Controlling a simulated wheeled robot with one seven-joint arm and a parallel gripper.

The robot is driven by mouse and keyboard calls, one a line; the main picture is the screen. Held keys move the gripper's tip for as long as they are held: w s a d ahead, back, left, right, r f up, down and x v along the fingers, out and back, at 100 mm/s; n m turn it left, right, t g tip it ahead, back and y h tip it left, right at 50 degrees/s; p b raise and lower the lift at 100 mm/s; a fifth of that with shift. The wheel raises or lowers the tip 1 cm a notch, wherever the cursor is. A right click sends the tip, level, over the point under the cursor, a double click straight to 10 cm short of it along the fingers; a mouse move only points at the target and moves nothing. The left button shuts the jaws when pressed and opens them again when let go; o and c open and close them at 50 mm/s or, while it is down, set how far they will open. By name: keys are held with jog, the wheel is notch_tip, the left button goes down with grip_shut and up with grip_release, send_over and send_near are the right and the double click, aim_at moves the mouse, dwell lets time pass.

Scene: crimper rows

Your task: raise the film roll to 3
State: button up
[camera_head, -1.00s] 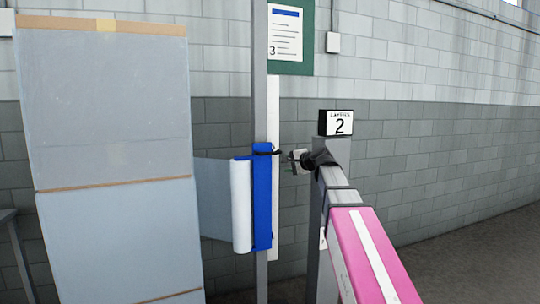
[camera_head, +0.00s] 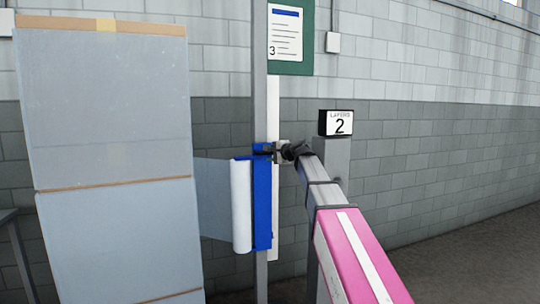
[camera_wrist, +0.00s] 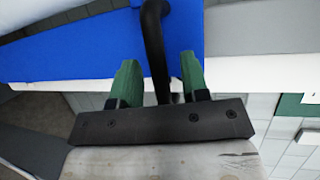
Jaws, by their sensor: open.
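The white film roll (camera_head: 241,205) stands upright beside the blue carriage (camera_head: 262,210) on a grey mast (camera_head: 260,100). A film sheet (camera_head: 212,195) runs left from it towards the wrapped load. A black handle (camera_wrist: 153,40) crosses from the blue carriage, which fills the top of the wrist view (camera_wrist: 80,50). My gripper (camera_wrist: 159,75) is open, its two green fingers on either side of the handle, with a gap to each. In the head view my gripper (camera_head: 277,151) is at the carriage's upper end, partly hidden by my wrist.
A tall wrapped load (camera_head: 110,130) stands at the left. A sign (camera_head: 340,123) reading "LAYERS 2" tops a grey post behind my arm. A sheet (camera_head: 286,32) marked 3 hangs on a green board. A pale strip (camera_head: 274,110) runs beside the mast.

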jog(key=shift+w+a+f, duration=0.1)
jog(key=shift+w+a, duration=0.2)
jog(key=shift+c, duration=0.3)
grip_shut()
notch_tip(320, 180, up, 46)
jog(key=shift+f, duration=0.2)
jog(key=shift+o, duration=0.3)
grip_release()
jog(key=shift+r, duration=0.1)
jog(key=shift+s+d, duration=0.1)
